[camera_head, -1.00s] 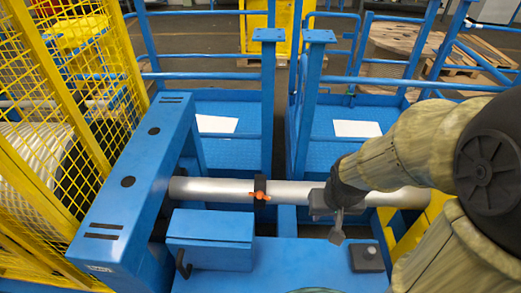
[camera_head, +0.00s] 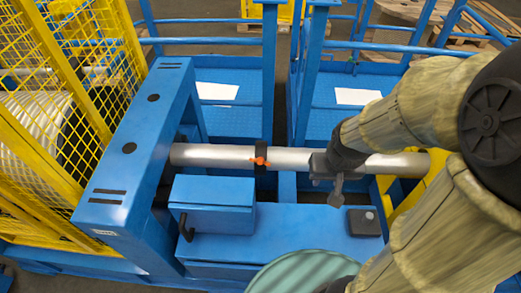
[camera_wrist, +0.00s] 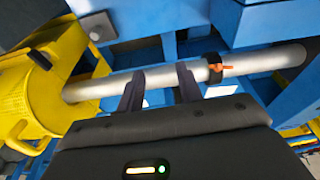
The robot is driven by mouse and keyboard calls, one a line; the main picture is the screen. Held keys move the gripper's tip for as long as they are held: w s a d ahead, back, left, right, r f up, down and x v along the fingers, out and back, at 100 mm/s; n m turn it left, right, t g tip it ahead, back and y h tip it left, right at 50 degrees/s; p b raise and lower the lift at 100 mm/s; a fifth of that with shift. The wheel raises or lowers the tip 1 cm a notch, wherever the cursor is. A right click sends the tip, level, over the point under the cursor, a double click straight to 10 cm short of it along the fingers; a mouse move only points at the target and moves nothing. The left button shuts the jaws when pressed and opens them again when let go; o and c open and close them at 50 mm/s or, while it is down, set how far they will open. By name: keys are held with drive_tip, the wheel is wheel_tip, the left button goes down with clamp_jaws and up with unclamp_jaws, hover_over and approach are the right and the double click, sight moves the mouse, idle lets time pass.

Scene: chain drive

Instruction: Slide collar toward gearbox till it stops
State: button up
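The collar (camera_head: 261,160) is a dark ring with an orange lever around a horizontal silver shaft (camera_head: 215,156). In the wrist view the collar (camera_wrist: 216,68) is just right of my right finger, outside the finger gap. My gripper (camera_head: 327,180) is at the shaft, right of the collar in the head view. In the wrist view my gripper (camera_wrist: 161,85) has its two dark fingers apart, with the shaft showing between them and no collar there. I cannot tell whether the fingers touch the shaft. No part is labelled as the gearbox.
A blue housing (camera_head: 145,130) stands at the shaft's left end, and a yellow part (camera_head: 437,165) at its right end. A blue box with a handle (camera_head: 212,200) sits in front of the shaft. Yellow mesh guarding (camera_head: 90,75) is at left. A round pale green top (camera_head: 300,272) is in front.

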drive_tip(key=o, duration=0.5)
drive_tip(key=shift+w, duration=0.15)
drive_tip(key=shift+o, duration=0.3)
drive_tip(key=w+a, duration=0.2)
drive_tip(key=w, duration=0.3)
drive_tip(key=w+a+g+b, duration=0.1)
drive_tip(key=w+a, duration=0.1)
drive_tip(key=w, duration=0.3)
drive_tip(key=w+a+b, duration=0.1)
drive_tip(key=w+a, duration=0.1)
drive_tip(key=w, duration=0.4)
drive_tip(key=shift+a, duration=0.35)
drive_tip(key=g+b, duration=0.2)
hover_over(261, 148)
drive_tip(key=shift+f, duration=0.35)
drive_tip(key=shift+f, duration=0.1)
wheel_tip(261, 148, down, 17)
drive_tip(key=shift+f+p, duration=0.15)
drive_tip(key=shift+p, duration=0.25)
